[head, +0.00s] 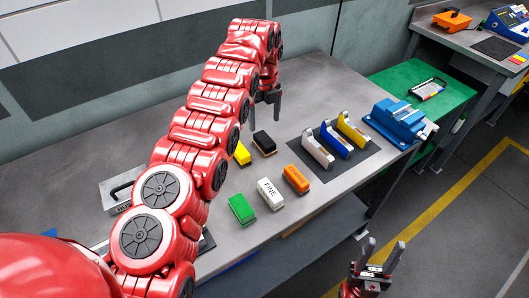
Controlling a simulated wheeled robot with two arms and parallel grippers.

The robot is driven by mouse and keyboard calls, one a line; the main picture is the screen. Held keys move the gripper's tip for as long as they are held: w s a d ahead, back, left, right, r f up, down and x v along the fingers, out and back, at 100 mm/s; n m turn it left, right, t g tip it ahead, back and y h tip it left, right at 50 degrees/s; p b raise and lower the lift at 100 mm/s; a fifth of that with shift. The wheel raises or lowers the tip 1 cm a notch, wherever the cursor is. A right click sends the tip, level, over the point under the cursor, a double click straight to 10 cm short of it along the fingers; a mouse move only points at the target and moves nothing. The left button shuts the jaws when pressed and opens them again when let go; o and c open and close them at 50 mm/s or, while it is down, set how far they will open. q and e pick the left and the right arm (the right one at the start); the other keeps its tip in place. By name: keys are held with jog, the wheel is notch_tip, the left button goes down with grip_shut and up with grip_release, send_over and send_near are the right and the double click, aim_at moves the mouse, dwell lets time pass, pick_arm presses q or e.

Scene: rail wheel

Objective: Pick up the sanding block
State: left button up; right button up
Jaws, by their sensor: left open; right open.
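Several small blocks lie on the grey workbench (300,92). A white block (270,194) is marked "FINE", and an orange block (296,180) beside it has dark lettering too small to read surely. A green block (241,209) lies to their left. A yellow block (242,154) and a black block (264,143) lie further back. I cannot tell which one the task means. My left gripper (266,103) is open and empty, pointing down above the bench beyond the black block. My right gripper (385,247) is open and empty, in front of the bench's edge, away from the blocks.
White (317,150), blue (336,142) and yellow (354,132) upright tools stand on a dark mat. A blue vise-like device (398,119) is at the bench's right end. A grey case (116,197) lies at left, partly hidden by my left arm. A green table (412,75) stands beyond.

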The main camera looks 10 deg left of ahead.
aim_at(264, 138)
pick_arm(q)
jog(key=f, duration=0.1)
jog(key=f+p, duration=0.1)
jog(key=f, duration=0.1)
jog(key=shift+w+f, duration=0.2)
jog(key=shift+f, duration=0.05)
jog(key=shift+s+f, duration=0.15)
jog(key=shift+f, duration=0.1)
notch_tip(264, 138, down, 2)
jog(key=p, duration=0.2)
jog(key=shift+s+p, duration=0.1)
jog(key=shift+p, duration=0.2)
notch_tip(264, 138, down, 3)
jog(key=shift+f, duration=0.1)
grip_shut()
